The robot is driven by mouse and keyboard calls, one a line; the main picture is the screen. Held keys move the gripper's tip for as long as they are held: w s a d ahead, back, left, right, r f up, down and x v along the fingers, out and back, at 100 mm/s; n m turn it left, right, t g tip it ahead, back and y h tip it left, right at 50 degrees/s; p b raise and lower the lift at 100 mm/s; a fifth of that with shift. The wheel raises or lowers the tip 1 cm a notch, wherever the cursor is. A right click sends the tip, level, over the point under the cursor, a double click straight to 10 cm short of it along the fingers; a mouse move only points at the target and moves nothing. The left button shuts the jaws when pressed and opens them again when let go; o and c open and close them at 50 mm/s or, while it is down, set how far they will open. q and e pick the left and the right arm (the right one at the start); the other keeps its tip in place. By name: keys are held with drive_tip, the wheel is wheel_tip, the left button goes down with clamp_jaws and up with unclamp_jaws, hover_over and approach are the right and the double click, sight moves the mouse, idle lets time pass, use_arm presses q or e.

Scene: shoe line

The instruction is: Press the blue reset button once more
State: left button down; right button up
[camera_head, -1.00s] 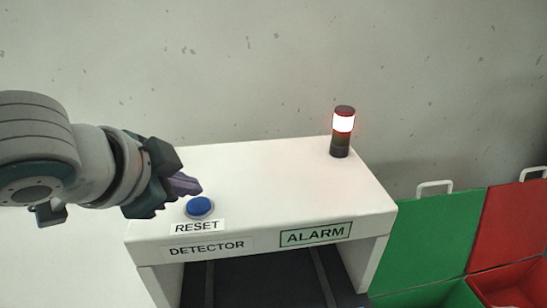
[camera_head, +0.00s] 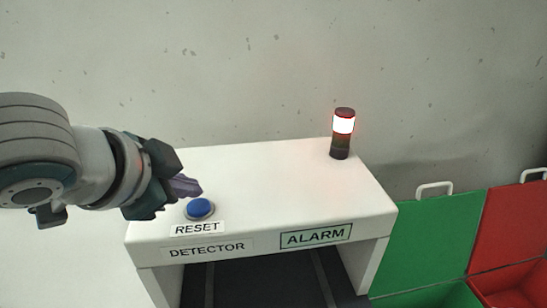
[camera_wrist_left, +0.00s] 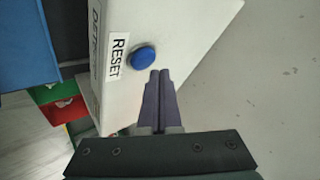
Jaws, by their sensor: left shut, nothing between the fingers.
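The blue reset button (camera_head: 200,208) sits in a ring on the top of the white detector housing (camera_head: 280,185), above the RESET label (camera_head: 197,228). It also shows in the left wrist view (camera_wrist_left: 144,58), just beyond my fingertips. My left gripper (camera_head: 190,187) is shut and empty. Its purple-grey fingers are just behind and above the button in the head view, with a small gap in the wrist view (camera_wrist_left: 160,75). The fingers do not appear to touch the button. My right gripper is not in view.
A signal lamp (camera_head: 342,133) stands at the housing's back right, lit white with a red rim. An ALARM sign (camera_head: 316,235) is on the front. A dark belt (camera_head: 265,280) runs beneath. Green (camera_head: 430,240) and red (camera_head: 515,235) bins stand at the right.

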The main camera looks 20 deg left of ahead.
sight(192, 210)
use_arm(q)
drive_tip(key=shift+f, duration=0.15)
idle(0.7)
drive_tip(key=shift+f, duration=0.3)
drive_tip(key=shift+f, duration=0.55)
idle(0.6)
drive_tip(key=shift+r, duration=0.1)
drive_tip(key=shift+r+p, duration=0.85)
drive_tip(key=shift+p, duration=0.1)
wheel_tip(192, 210, up, 5)
drive_tip(key=p, duration=0.6)
drive_tip(key=shift+r, duration=0.1)
